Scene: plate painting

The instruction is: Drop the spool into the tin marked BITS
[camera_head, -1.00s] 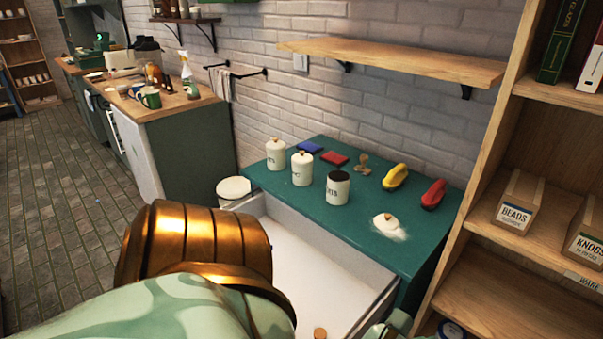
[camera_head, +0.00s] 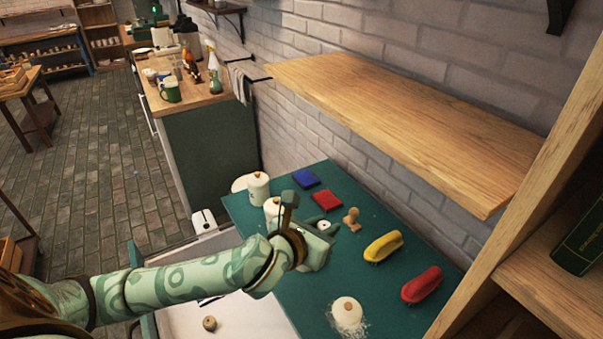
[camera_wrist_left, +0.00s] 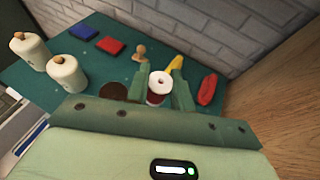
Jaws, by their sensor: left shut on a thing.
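My left gripper (camera_head: 321,222) is over the teal counter top and shut on the spool (camera_head: 323,226). In the left wrist view the spool (camera_wrist_left: 157,86) shows a white end with a centre hole and red thread, between the two fingers (camera_wrist_left: 160,72). Just left of it is the dark round mouth of an open tin (camera_wrist_left: 114,91); its body and label are hidden. Two cream tins with wooden knobs, the far tin (camera_head: 258,187) and the nearer tin (camera_head: 272,207), stand to the left. No label is readable, so I cannot tell which is BITS. My right gripper is out of view.
On the counter are a blue pad (camera_head: 305,178), a red pad (camera_head: 327,200), a wooden stamp (camera_head: 351,219), yellow (camera_head: 383,246) and red (camera_head: 421,285) brushes, and a knobbed lid (camera_head: 347,314). A wooden shelf (camera_head: 400,125) overhangs. The open drawer (camera_head: 255,322) lies in front.

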